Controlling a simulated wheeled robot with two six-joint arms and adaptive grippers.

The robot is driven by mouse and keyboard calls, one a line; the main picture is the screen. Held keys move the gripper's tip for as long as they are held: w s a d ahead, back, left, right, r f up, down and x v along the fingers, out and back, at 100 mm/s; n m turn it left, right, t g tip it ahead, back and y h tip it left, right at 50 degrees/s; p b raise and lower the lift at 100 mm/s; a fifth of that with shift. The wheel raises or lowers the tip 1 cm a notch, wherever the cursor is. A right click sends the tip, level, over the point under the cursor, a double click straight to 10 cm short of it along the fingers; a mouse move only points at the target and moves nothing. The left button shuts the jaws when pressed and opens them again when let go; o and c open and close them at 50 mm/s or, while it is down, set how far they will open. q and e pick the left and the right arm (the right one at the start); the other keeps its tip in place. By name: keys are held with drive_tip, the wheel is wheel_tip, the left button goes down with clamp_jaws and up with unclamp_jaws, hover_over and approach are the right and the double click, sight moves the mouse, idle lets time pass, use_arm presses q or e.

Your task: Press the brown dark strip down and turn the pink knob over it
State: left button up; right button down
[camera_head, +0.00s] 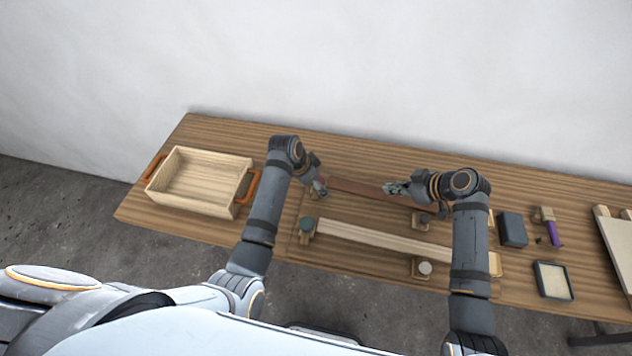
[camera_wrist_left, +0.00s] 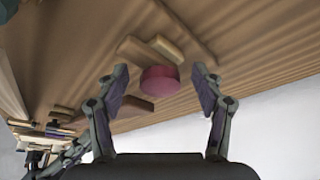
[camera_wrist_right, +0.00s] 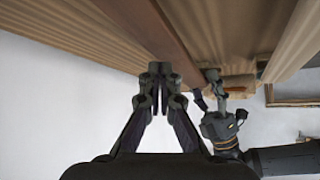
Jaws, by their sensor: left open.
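The brown dark strip (camera_head: 358,188) lies along the back of the bench, and it also shows in the right wrist view (camera_wrist_right: 170,34). The pink knob (camera_wrist_left: 160,80) sits by light wooden blocks, with a dark brown end of the strip (camera_wrist_left: 134,106) beside it. My left gripper (camera_wrist_left: 158,88) is open, with its fingers on either side of the knob and not closed on it. My right gripper (camera_wrist_right: 160,72) has its fingertips together at the strip; I cannot tell whether they touch it. It also shows in the head view (camera_head: 390,188), over the strip's right part.
A pale strip (camera_head: 380,239) lies in front, with a green knob (camera_head: 307,224) at its left and a white knob (camera_head: 425,268) near its right. A wooden box (camera_head: 200,205) stands left. A dark block (camera_head: 513,230), purple-handled tool (camera_head: 554,234) and small tray (camera_head: 553,293) lie right.

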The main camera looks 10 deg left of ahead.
use_arm(q)
drive_tip(key=c, duration=1.1)
drive_tip(key=shift+c, duration=0.2)
use_arm(e)
drive_tip(key=shift+f, duration=0.1)
drive_tip(key=shift+f, duration=0.65)
